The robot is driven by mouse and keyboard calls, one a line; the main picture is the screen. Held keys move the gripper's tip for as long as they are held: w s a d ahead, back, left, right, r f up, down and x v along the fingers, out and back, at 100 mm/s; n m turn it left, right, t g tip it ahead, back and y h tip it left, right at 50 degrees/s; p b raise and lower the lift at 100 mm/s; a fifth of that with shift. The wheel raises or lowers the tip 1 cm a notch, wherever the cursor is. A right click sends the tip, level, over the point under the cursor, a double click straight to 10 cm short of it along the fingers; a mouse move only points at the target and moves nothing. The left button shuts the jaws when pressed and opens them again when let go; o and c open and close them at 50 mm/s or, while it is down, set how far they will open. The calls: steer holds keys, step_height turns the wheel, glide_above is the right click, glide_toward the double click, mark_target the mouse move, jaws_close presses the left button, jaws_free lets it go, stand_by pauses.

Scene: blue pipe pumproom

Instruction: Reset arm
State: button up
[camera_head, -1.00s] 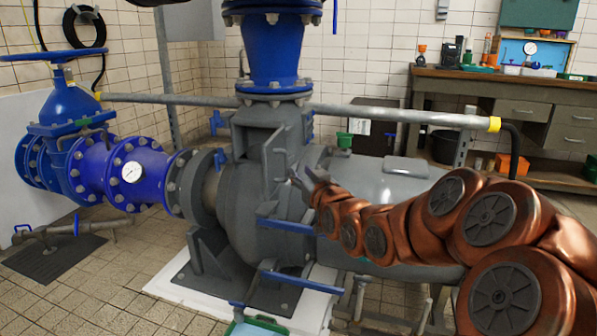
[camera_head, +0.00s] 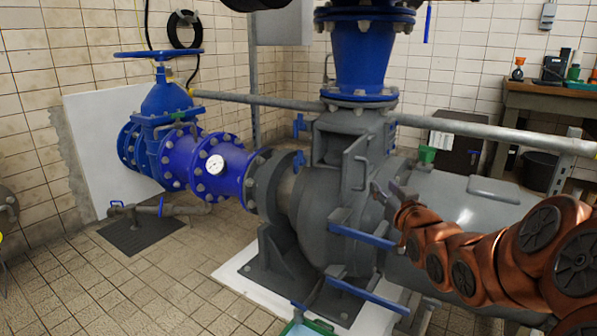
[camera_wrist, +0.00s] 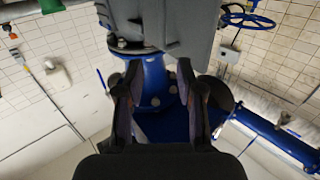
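My copper-coloured arm reaches in from the right of the head view. My gripper (camera_head: 383,194) is at its tip, in front of the grey pump body as seen from the head camera. In the wrist view my gripper (camera_wrist: 158,95) shows two dark fingers spread apart. No held object shows between them; a blue pipe (camera_wrist: 155,80) shows behind the gap. I cannot tell whether the gripper touches the pump.
The grey pump (camera_head: 325,210) stands close to the arm, with blue handles (camera_head: 362,236) sticking out below the gripper. A blue valve with a handwheel (camera_head: 158,53) is at left. A workbench (camera_head: 545,98) stands at back right.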

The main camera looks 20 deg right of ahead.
steer(key=s+a+r+n+g+y+p, duration=0.1)
steer(key=s+a+r+g+p, duration=0.5)
steer(key=p, duration=0.5)
steer(key=s+a+r+g+y+p, duration=0.15)
steer(key=a+g+p, duration=0.25)
steer(key=a+p, duration=0.55)
steer(key=s+a+r+n+g+y+p, duration=0.1)
steer(key=s+a+r+g+p, duration=0.3)
steer(key=s+r+p, duration=0.4)
steer(key=s+a+r+g+y+p, duration=0.1)
steer(key=s+a+r+g+p, duration=0.4)
steer(key=s+p, duration=0.9)
steer(key=s+a+r, duration=0.2)
steer(key=s+r, duration=0.1)
steer(key=r, duration=0.1)
steer(key=shift+a+r+n+p, duration=0.2)
steer(key=shift+a+n+p, duration=0.1)
steer(key=shift+n+p, duration=0.1)
